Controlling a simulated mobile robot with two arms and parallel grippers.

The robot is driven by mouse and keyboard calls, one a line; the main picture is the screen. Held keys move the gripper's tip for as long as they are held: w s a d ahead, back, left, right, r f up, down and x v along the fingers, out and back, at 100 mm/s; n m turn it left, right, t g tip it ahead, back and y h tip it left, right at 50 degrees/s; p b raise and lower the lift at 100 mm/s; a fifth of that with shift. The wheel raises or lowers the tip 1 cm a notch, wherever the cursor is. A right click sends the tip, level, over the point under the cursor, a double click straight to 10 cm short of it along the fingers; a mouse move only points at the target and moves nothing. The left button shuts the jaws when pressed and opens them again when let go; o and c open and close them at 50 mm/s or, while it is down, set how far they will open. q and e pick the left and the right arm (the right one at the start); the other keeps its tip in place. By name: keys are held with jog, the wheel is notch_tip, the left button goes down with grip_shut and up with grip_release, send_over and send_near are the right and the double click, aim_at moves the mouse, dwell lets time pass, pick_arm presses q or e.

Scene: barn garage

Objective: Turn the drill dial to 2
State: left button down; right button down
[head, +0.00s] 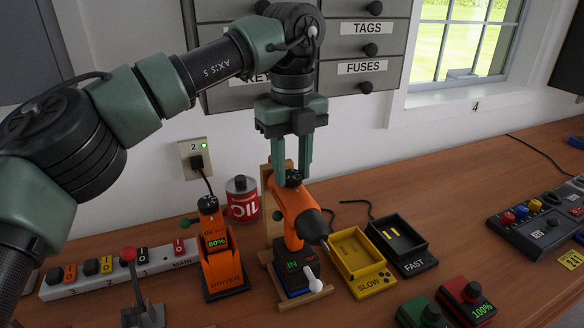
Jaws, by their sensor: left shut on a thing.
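The orange drill (292,206) stands upright in a wooden holder on the bench, its dark chuck pointing down to the right. Its black dial (293,178) sits on top of the body. My left gripper (292,176) comes straight down from above, its green fingers shut on the dial, one on each side. The fingers partly cover the dial, and I cannot read any number on it. The drill's dark base carries IN and OUT labels and a white lever (312,280). My right gripper is not in view.
Left of the drill stand the orange driver (217,262), showing 80%, and a red can (242,205). Right are the yellow SLOW tray (373,283) and black FAST tray (420,264). A power strip (75,290) lies left. Bare bench shows toward the right.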

aim_at(292, 174)
pick_arm(q)
jog(key=c, duration=1)
grip_release()
jog(key=shift+o, duration=0.2)
notch_tip(292, 174, up, 8)
jog(key=shift+f, duration=0.1)
